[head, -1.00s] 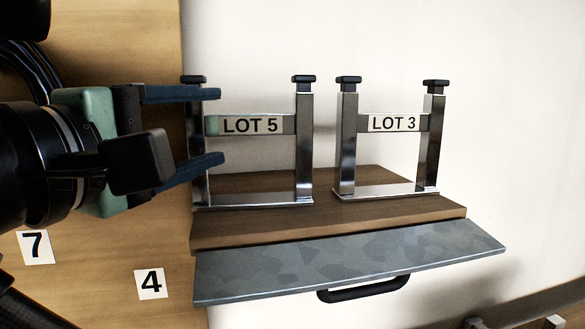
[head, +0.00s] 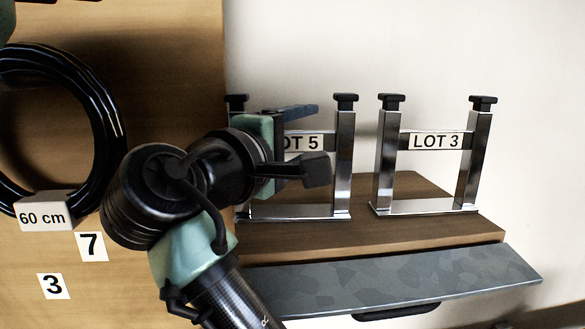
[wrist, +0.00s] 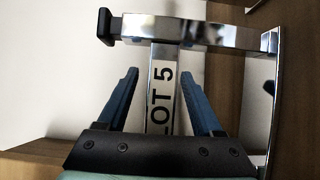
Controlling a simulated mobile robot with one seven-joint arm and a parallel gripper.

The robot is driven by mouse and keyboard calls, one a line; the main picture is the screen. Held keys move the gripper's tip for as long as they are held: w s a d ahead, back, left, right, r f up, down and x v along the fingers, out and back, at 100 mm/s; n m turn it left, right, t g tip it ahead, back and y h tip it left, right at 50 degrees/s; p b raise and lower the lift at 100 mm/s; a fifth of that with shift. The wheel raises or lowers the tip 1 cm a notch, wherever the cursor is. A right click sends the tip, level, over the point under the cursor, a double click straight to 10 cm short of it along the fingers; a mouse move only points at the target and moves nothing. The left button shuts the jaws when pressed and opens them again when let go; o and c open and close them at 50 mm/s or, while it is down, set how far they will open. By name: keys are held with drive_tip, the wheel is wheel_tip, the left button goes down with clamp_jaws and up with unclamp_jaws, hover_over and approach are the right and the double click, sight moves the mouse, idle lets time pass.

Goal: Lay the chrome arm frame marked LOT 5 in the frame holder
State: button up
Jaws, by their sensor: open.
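The chrome arm frame marked LOT 5 (head: 344,150) stands upright on the wooden shelf, with black caps on its posts. My gripper (head: 315,140) is in front of it and covers its left part in the head view. In the wrist view my open gripper (wrist: 160,105) has its blue fingers on either side of the LOT 5 crossbar (wrist: 163,85), apart from it. A chrome post (wrist: 215,33) of the frame crosses beyond the fingertips. I cannot make out the frame holder.
A second chrome frame marked LOT 3 (head: 383,155) stands close on the right of the shelf (head: 400,236). A grey panel with a black handle (head: 395,313) juts out below. A black hose coil (head: 110,110) hangs on the wooden board at left, above number tags.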

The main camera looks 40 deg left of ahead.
clamp_jaws()
idle(0.3)
idle(1.1)
